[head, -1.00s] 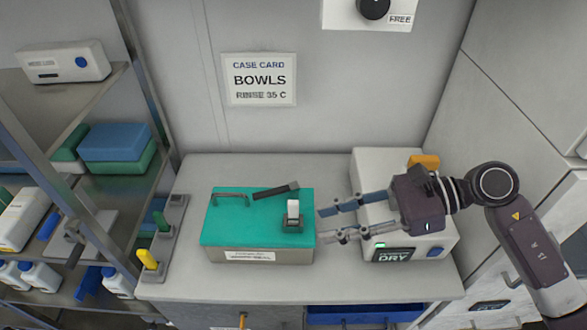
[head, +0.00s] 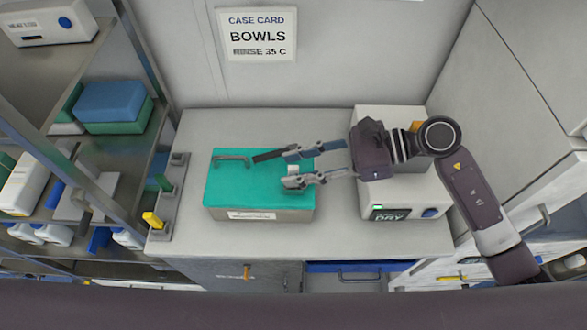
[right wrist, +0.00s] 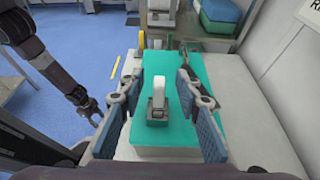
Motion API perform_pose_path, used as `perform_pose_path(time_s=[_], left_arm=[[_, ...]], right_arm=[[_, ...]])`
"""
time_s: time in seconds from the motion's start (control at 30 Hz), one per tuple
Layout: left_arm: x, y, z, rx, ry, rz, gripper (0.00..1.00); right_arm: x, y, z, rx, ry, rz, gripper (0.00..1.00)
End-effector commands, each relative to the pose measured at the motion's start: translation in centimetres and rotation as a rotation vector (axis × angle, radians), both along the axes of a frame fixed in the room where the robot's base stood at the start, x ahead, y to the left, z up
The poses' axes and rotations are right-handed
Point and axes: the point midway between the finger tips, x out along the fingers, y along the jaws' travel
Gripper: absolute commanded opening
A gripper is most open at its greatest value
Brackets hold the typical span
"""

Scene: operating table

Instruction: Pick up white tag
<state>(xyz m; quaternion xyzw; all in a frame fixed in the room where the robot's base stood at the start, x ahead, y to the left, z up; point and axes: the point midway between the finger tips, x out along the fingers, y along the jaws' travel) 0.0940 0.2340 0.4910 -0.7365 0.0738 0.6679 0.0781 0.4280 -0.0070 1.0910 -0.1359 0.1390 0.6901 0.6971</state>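The white tag (right wrist: 158,92) stands upright in a small grey holder (right wrist: 156,113) on top of the teal-covered box (head: 230,185). In the head view the tag (head: 293,170) shows only partly, between my right fingers. My right gripper (head: 285,168) is open, with one finger on each side of the tag; in the right wrist view a gap shows on both sides of it. In the right wrist view my left arm hangs at the left, away from the box; its finger state is unclear.
A dark bar (head: 268,155) and a handle (head: 231,159) are on the box lid. A white DRY unit (head: 395,194) stands to the right. A rack with yellow and green pieces (head: 168,200) is at the left. The counter front (head: 340,240) is clear.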

Motion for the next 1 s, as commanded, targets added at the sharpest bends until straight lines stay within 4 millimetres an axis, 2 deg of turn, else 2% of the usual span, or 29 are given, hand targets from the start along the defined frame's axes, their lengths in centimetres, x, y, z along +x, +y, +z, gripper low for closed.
perform_pose_path(time_s=[0.1, 0.33, 0.63, 1.0], left_arm=[[0.6, -0.1, 0.6, -0.001, -0.008, 0.000, 0.40], [0.1, 0.0, 0.5, 0.000, -0.001, 0.000, 0.40], [-0.5, 0.0, 0.4, 0.001, 0.007, -0.001, 0.40], [-0.5, 0.0, 0.1, 0.001, 0.008, 0.000, 0.40]], right_arm=[[0.0, 0.8, -0.2, 0.000, 0.000, 0.001, 0.31], [0.0, 0.9, -0.5, -0.002, -0.001, 0.000, 0.31], [0.0, 0.8, -0.4, -0.001, -0.001, 0.000, 0.00], [0.1, 0.8, 0.1, -0.001, -0.004, 0.001, 0.00]])
